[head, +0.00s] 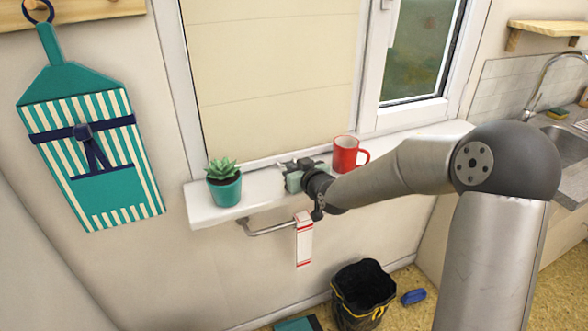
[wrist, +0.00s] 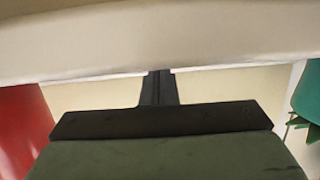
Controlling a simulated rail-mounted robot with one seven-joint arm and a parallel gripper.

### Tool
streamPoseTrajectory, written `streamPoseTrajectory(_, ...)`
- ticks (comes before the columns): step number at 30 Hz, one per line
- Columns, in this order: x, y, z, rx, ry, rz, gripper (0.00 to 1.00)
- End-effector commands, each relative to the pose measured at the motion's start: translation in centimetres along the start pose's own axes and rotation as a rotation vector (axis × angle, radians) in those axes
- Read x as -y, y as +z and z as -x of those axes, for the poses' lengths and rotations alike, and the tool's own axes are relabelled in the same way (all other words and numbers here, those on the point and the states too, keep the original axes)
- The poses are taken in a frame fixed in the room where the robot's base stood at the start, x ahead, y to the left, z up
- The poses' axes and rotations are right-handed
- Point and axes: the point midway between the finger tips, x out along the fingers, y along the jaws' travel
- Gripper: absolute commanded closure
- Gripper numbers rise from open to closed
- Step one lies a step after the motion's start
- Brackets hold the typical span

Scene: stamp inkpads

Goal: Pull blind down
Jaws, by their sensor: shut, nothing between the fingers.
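A cream blind (head: 270,80) covers the left window pane in the head view, reaching down close to the frame's lower edge behind my gripper. Its top is out of view. My gripper (head: 291,165) is just above the white sill, in front of the blind's lower part, between the plant and the mug. In the wrist view my gripper (wrist: 158,73) has its dark fingers together and empty, with cream surface (wrist: 90,95) on both sides. I cannot tell whether the fingertips touch anything.
A potted succulent (head: 224,187) stands left on the sill (head: 260,198), a red mug (head: 345,154) right. Both show at the wrist view's edges. A rail with a red-and-white cloth (head: 304,240) hangs below. A black bin (head: 363,290) is on the floor.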

Motion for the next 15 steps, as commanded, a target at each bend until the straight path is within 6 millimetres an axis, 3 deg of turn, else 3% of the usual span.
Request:
streamPoseTrajectory(9,0.1,0.6,0.0,0.016,-0.003,-0.004,1.00)
streamPoseTrajectory(15,0.3,-1.2,1.4,0.010,-0.004,0.000,1.00)
